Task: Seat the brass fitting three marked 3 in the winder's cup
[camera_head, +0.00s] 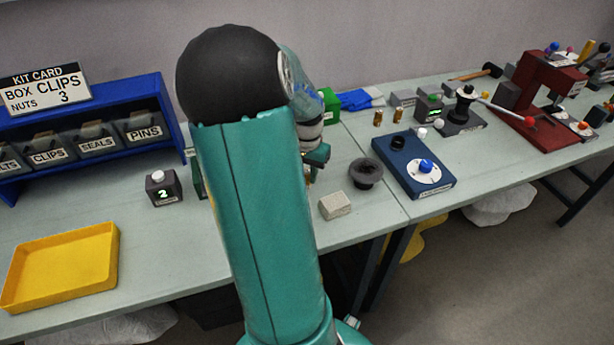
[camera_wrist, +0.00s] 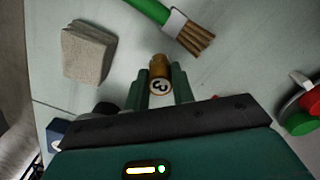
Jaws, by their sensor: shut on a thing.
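The brass fitting marked 3 (camera_wrist: 160,64) is between the two green fingers of my gripper (camera_wrist: 160,77) in the wrist view, its 3 label facing the camera. My gripper is shut on it, over the pale bench. In the head view my gripper (camera_head: 316,156) is partly hidden behind my arm, and only a bit of brass shows below it. A blue box (camera_head: 425,176) with a white dial, a blue knob and a small black cup (camera_head: 398,142) stands to the right; it looks like the winder. My gripper is left of it and apart from it.
A green-handled brush (camera_wrist: 185,27) lies close to the held fitting. A yellow tray (camera_head: 62,265) is at left.

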